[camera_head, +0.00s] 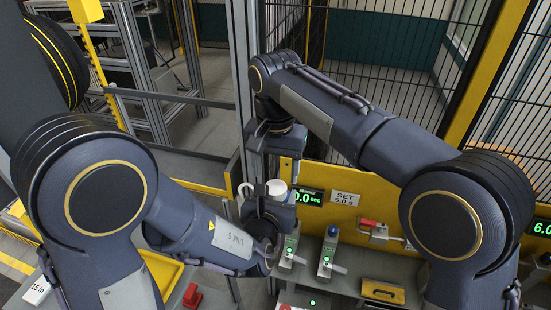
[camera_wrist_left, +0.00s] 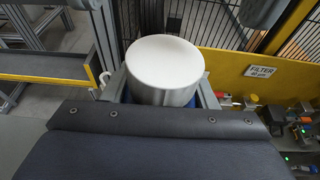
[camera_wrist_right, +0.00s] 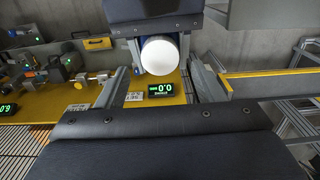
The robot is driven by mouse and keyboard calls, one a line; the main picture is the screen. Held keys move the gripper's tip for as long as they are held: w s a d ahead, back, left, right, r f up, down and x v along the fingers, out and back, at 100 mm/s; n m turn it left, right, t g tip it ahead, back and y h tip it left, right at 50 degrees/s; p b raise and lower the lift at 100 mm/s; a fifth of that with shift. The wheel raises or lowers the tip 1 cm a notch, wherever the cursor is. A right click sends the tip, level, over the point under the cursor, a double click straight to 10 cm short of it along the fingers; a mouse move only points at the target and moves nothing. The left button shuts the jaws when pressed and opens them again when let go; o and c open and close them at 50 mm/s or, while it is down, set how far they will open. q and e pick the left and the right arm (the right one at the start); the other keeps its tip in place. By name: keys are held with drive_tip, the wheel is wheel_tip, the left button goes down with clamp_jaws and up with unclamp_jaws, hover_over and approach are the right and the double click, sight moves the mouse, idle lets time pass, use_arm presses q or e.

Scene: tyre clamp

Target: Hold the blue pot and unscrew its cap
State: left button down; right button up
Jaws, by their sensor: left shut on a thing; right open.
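The pot's white round cap (camera_head: 276,187) shows below my right gripper in the head view. In the left wrist view the cap (camera_wrist_left: 165,60) is large, with slivers of the blue pot (camera_wrist_left: 191,103) beside and below it. My left gripper (camera_wrist_left: 163,92) is shut on the pot, which looks upright. My right gripper (camera_head: 279,172) points down above the cap, open. In the right wrist view the cap (camera_wrist_right: 159,56) lies beyond and between its two spread fingers; I cannot tell whether they touch it. Most of the pot's body is hidden.
A yellow panel (camera_head: 345,215) with a green timer display (camera_head: 308,197) stands close behind the grippers. A grey bench with valves and fittings (camera_head: 328,250) lies below and right. A mesh fence (camera_head: 400,95) is behind.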

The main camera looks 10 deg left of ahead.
sight(275, 187)
drive_tip(key=shift+f, duration=2.6)
drive_tip(key=c, duration=1)
drive_tip(key=n, duration=0.6)
drive_tip(key=shift+n, duration=0.3)
drive_tip(key=o, duration=1.1)
drive_tip(key=shift+r, duration=0.1)
